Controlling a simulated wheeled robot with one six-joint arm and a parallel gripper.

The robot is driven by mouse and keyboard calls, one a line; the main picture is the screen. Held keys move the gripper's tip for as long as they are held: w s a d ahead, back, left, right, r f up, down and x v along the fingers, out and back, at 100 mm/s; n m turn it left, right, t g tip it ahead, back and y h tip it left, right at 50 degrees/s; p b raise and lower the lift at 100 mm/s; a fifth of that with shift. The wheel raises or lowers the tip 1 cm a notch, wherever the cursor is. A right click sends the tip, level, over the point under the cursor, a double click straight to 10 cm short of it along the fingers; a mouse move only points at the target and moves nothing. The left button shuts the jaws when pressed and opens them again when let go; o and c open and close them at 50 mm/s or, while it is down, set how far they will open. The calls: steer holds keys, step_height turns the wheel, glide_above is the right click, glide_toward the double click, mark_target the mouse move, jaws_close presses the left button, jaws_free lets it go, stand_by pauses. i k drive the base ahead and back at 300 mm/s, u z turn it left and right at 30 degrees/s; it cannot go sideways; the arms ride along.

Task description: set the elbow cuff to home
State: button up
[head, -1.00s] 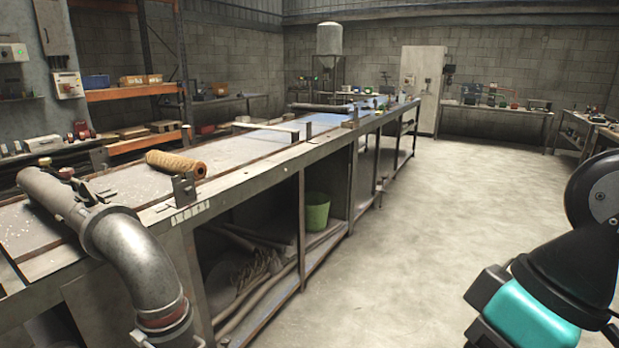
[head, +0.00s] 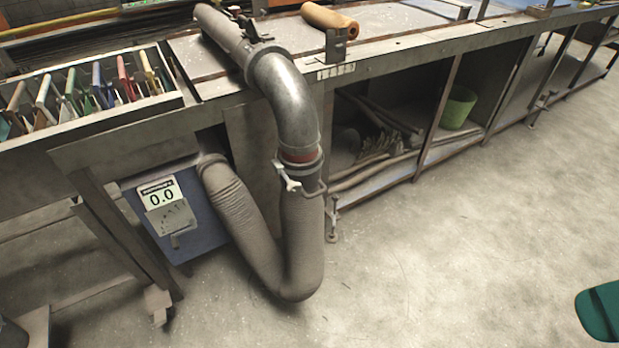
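A grey metal elbow pipe (head: 285,95) bends down over the front edge of the bench. At its lower end sits the elbow cuff (head: 302,168), with a reddish-brown band above a dark ring. A pale clamp lever (head: 287,178) sticks out on the cuff's left side. A ribbed grey hose (head: 303,235) hangs below the cuff, loops near the floor and rises to a blue box (head: 180,225). The box's display (head: 161,194) reads 0.0. Only a teal and dark piece of my arm shows at the lower right edge, well away from the cuff. My gripper's fingers are not visible.
A bin of several coloured panels (head: 90,88) is at the left. A tan roll (head: 328,17) lies on the bench (head: 400,52). A green bucket (head: 458,108) stands on the lower shelf. The concrete floor (head: 450,260) in front is clear.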

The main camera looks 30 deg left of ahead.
mark_target(308, 174)
steer(key=u, duration=0.05)
steer(key=k, duration=0.5)
steer(key=u, duration=1.4)
steer(key=i, duration=0.9)
steer(key=z, duration=1.7)
